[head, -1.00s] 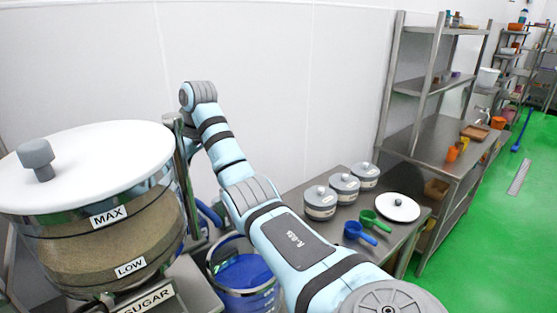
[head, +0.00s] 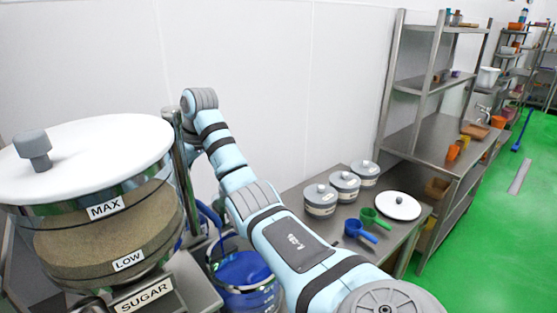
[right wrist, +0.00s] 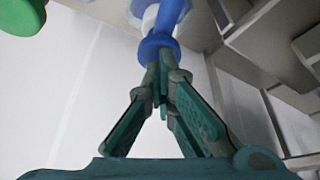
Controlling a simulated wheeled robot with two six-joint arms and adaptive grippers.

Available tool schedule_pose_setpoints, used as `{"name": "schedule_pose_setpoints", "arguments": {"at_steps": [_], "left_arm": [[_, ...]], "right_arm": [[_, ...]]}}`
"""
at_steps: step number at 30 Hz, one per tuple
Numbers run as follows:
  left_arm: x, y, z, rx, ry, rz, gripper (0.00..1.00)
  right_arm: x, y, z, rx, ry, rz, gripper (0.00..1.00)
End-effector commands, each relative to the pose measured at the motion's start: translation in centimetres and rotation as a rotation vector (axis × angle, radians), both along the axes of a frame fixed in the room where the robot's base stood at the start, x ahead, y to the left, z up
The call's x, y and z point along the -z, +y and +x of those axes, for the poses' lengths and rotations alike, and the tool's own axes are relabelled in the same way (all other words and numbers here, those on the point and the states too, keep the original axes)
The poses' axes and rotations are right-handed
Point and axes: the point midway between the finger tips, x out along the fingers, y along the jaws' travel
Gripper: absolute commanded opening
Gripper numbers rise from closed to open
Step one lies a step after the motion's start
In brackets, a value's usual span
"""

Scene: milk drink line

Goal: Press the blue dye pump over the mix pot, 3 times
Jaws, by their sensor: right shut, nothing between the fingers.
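In the right wrist view my right gripper (right wrist: 160,85) is shut, with nothing between its fingers. Its tips are at a blue pump part (right wrist: 158,45), seemingly touching it; I cannot tell how firmly. In the head view my right arm reaches up from the lower right, and its gripper is hidden behind the sugar container and post. A steel pot with a blue inside (head: 245,270) stands below the arm, partly covered by it. I cannot tell whether the blue is liquid. My left gripper is out of view.
A big sugar container (head: 105,225) with a white lid fills the left. Grey lidded canisters (head: 320,200), blue (head: 358,231) and green (head: 374,217) scoops and a white round lid (head: 398,206) sit on the right table. A green rounded object (right wrist: 20,15) shows in the wrist view.

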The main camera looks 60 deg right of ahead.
Motion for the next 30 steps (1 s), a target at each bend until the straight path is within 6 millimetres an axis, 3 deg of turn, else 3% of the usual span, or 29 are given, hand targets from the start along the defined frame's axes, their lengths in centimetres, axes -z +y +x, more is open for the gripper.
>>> {"name": "schedule_pose_setpoints", "arguments": {"at_steps": [5,15,30], "left_arm": [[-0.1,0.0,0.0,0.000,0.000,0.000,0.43],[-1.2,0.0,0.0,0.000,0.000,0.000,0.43],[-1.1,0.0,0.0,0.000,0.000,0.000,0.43]], "right_arm": [[0.1,0.0,-0.1,0.000,0.008,0.001,0.00],[-2.4,0.0,-0.1,-0.001,0.006,0.001,0.00],[-2.5,0.0,0.0,-0.001,0.004,0.001,0.00]]}}
